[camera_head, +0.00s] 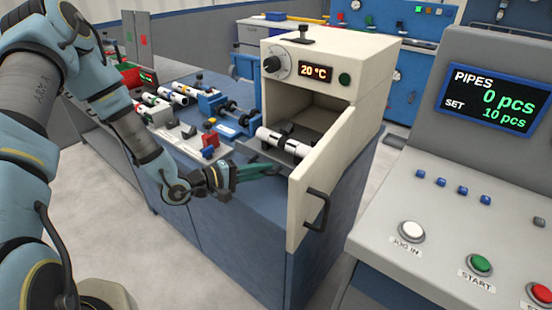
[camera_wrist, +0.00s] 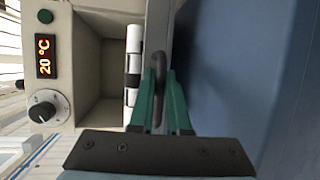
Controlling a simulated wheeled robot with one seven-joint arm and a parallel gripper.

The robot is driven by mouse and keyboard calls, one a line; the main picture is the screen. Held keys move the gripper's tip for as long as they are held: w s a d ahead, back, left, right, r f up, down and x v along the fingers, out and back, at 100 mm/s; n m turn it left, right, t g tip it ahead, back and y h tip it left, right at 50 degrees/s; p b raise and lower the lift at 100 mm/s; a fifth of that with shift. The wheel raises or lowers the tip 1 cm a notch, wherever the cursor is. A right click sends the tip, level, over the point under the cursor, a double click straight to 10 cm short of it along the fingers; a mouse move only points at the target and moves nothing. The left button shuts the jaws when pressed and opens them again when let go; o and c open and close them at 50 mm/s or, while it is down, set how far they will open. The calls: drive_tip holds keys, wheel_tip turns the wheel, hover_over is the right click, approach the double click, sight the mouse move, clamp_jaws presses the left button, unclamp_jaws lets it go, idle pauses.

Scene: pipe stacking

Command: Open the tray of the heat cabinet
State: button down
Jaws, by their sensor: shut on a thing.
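The cream heat cabinet (camera_head: 370,75) stands on a blue bench with its door (camera_head: 325,170) swung open. A white pipe with black bands (camera_head: 283,143) lies inside on a dark tray (camera_head: 262,153); the pipe also shows in the wrist view (camera_wrist: 133,50). My gripper (camera_head: 276,170) is low at the front of the opening, left of the door. In the wrist view its green fingers (camera_wrist: 161,78) are shut on a dark curved handle (camera_wrist: 160,62) at the tray's front. Most of the tray is hidden, so how far out it sits is unclear.
The open door, with its black handle (camera_head: 317,210), stands close to the right of my gripper. Pipes and blue fixtures (camera_head: 232,112) occupy the bench to the left. A control console (camera_head: 420,180) stands at right. The space before the bench is clear.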

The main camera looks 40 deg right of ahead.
drive_tip(key=shift+s+a, duration=0.2)
drive_tip(key=shift+a, duration=0.6)
drive_tip(key=shift+s+a, duration=0.2)
drive_tip(key=shift+a, duration=0.6)
drive_tip(key=c, duration=0.9)
unclamp_jaws()
drive_tip(key=b+v, duration=0.2)
drive_tip(key=v, duration=0.9)
drive_tip(key=shift+b, duration=0.35)
